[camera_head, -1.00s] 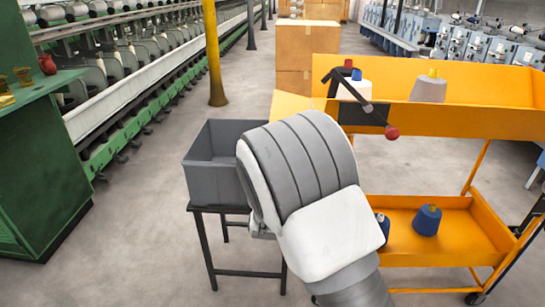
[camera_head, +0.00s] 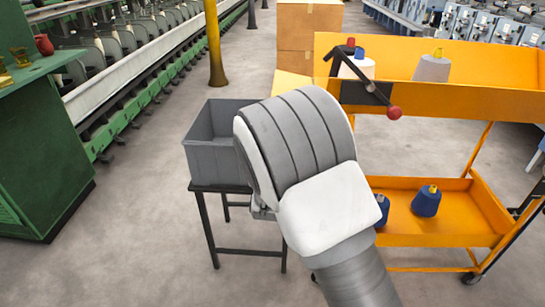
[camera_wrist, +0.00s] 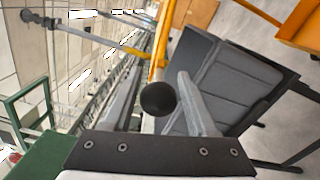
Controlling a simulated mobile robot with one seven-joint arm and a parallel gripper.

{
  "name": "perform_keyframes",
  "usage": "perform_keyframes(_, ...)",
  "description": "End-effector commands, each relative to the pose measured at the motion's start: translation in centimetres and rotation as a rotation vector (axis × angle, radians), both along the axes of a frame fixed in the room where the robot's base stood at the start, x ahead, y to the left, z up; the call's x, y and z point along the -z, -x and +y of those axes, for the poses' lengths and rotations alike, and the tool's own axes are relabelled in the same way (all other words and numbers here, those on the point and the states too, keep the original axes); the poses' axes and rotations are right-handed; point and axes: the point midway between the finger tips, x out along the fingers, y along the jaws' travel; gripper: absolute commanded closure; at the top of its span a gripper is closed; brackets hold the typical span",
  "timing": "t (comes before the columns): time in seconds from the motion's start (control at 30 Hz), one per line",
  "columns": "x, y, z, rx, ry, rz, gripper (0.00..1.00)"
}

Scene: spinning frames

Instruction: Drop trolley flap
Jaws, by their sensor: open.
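The orange trolley (camera_head: 440,102) stands at the right, with an upper tray and a lower shelf (camera_head: 400,225). A black lever with a red ball (camera_head: 394,113) is mounted near the left end of its upper front panel. A paler panel (camera_head: 292,86) shows at that end; I cannot tell if it is the flap. In the head view my arm hides my gripper. In the wrist view my gripper (camera_wrist: 160,85) has its fingers apart. A dark ball (camera_wrist: 158,98) shows between them; I cannot tell what it is. The trolley's edge also shows at upper right (camera_wrist: 302,25).
A grey crate (camera_head: 212,160) on a black stand (camera_head: 245,252) is left of the trolley, close behind my arm. Yarn cones (camera_head: 432,68) sit on the trolley. A green cabinet (camera_head: 45,150) is at the left, a yellow post (camera_head: 213,45) behind. The left floor is open.

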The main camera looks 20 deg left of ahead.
Motion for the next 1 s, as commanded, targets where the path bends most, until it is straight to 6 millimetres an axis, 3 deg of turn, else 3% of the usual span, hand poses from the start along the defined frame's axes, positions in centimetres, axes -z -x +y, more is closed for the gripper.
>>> perform_keyframes(0.17, -0.1, 2.4, -0.5, -0.001, 0.002, 0.002, 0.42)
perform_keyframes(0.7, -0.1, 13.9, -3.3, -0.001, 0.002, 0.003, 0.42)
perform_keyframes(1.0, 0.0, 16.5, -4.0, 0.001, 0.000, 0.002, 0.42)
